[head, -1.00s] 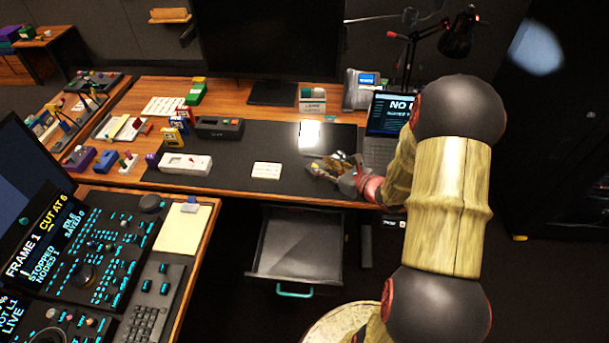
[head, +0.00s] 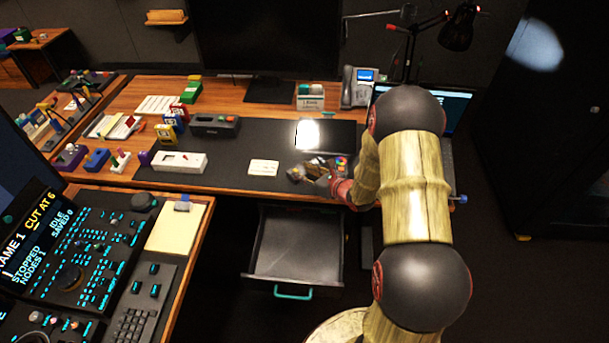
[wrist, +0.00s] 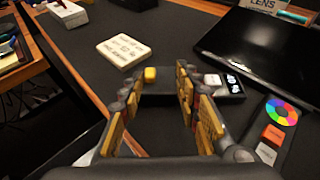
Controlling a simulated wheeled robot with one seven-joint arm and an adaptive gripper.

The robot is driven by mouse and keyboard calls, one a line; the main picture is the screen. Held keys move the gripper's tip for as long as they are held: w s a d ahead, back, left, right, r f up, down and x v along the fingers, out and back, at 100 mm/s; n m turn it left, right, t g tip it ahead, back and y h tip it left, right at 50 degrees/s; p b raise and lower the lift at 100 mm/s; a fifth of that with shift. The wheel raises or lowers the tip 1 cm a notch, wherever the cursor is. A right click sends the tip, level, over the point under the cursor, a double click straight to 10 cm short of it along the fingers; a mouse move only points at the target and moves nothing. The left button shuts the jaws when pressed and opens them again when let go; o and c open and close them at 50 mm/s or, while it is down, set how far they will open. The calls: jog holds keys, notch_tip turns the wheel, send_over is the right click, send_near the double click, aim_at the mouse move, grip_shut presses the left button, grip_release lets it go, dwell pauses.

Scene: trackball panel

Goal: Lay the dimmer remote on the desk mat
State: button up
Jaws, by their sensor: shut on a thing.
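My gripper (wrist: 158,88) is shut on a dark handset, which I take to be the dimmer remote (wrist: 160,73). It lies crosswise between the fingers. A yellow button shows at its left end, and a pale control with white marks shows at its right end past the finger. The dark desk mat (wrist: 190,30) lies below and around it; the mat also shows in the head view (head: 225,168). In the head view my gripper (head: 314,172) is over the mat's front right part. I cannot tell whether the remote touches the mat.
A color-wheel remote (wrist: 276,125) lies right of my gripper. A cream card (wrist: 123,50) lies to the left, and a dark tablet (wrist: 270,48) lies beyond. A white box (head: 180,161) stands farther left. An open drawer (head: 296,246) juts out below the desk.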

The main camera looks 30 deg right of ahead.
jog(key=o, duration=1.3)
jog(key=shift+r, duration=0.1)
jog(key=p+v, duration=0.3)
jog(key=v, duration=0.9)
jog(key=a+r+n+g+y, duration=0.2)
jog(key=a+r+n+y, duration=0.2)
jog(key=a+r+n, duration=0.45)
jog(key=s+a+r+n+g+y, duration=0.1)
jog(key=s+a+r+n+g, duration=0.3)
jog(key=a, duration=0.4)
jog(key=s+a+r+n+g+y, duration=0.1)
jog(key=s+a+r+n+g, duration=0.1)
jog(key=s+a+r+n, duration=0.35)
jog(key=s+a+r+n+g+h, duration=0.2)
jog(key=s+a+r+n+h, duration=0.15)
jog(key=s+n, duration=0.55)
jog(key=s+d+r+n+h, duration=0.1)
jog(key=d+r+n, duration=0.1)
jog(key=s+d+r+n+t+h, duration=0.1)
jog(key=s+d+r+n+h, duration=0.1)
jog(key=s+d+r+n+t+h, duration=0.1)
jog(key=d+r+n+h, duration=0.1)
jog(key=shift+s+n, duration=0.3)
jog(key=shift+s, duration=0.1)
